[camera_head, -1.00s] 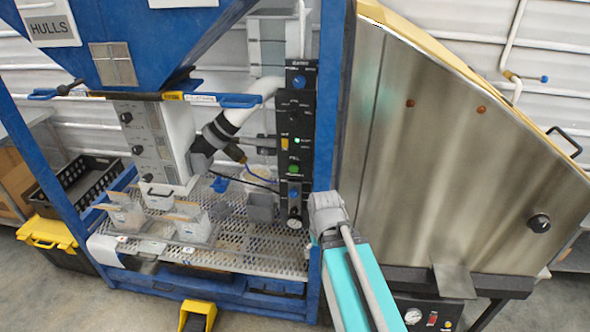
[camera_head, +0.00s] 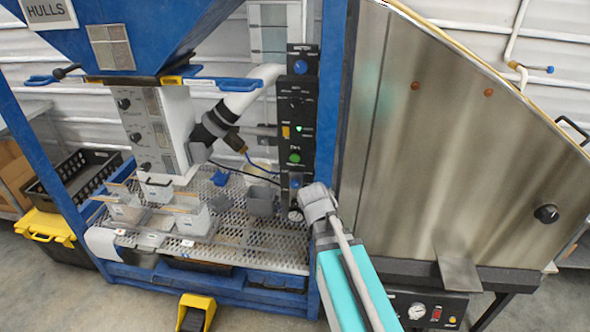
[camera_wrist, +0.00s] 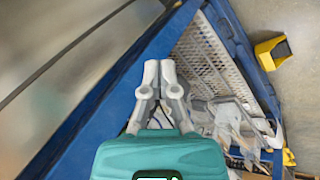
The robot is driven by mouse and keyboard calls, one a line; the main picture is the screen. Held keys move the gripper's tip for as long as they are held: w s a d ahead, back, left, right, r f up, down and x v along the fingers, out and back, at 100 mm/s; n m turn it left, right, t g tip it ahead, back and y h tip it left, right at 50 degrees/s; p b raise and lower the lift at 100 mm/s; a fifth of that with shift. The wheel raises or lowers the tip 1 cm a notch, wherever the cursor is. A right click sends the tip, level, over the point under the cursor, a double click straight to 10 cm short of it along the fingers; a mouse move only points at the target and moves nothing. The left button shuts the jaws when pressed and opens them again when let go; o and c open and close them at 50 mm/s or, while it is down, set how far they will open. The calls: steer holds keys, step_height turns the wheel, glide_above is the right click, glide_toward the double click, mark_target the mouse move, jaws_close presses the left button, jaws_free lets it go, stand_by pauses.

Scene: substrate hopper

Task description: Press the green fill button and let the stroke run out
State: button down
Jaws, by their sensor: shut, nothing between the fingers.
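The green fill button (camera_head: 294,157) is a round green knob on the black control panel (camera_head: 304,84), which stands upright on the blue frame. My gripper (camera_wrist: 160,66) shows in the wrist view with its two grey fingers together and nothing between them. In that view it lies over the blue frame post (camera_wrist: 120,92), and the button is not visible. In the head view my arm ends below and right of the button, in front of the lower panel. My fingertips are hidden there, and I see no contact with the button.
A large steel housing (camera_head: 450,150) stands close on the right. A perforated deck (camera_head: 265,235) holds several white containers. A yellow pedal (camera_head: 197,305) is on the floor.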

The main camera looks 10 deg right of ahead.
mark_target(295, 159)
steer(key=w+a+n+t+b, duration=0.4)
steer(key=w+n+t+b, duration=0.2)
steer(key=w+n, duration=0.4)
steer(key=w+a+n+t+b, duration=0.4)
steer(key=w+n+t+b, duration=0.3)
steer(key=w+n, duration=0.4)
steer(key=n+b, duration=0.1)
steer(key=n, duration=0.5)
steer(key=shift+w+a+r+h, duration=0.15)
steer(key=shift+w+a+h, duration=0.15)
steer(key=shift+a+h, duration=0.1)
steer(key=shift+w+d, duration=0.1)
steer(key=b+x, duration=0.1)
steer(key=x, duration=1.2)
steer(key=shift+w+d+r, duration=0.1)
steer(key=shift+w+d, duration=0.05)
steer(key=shift+w, duration=0.25)
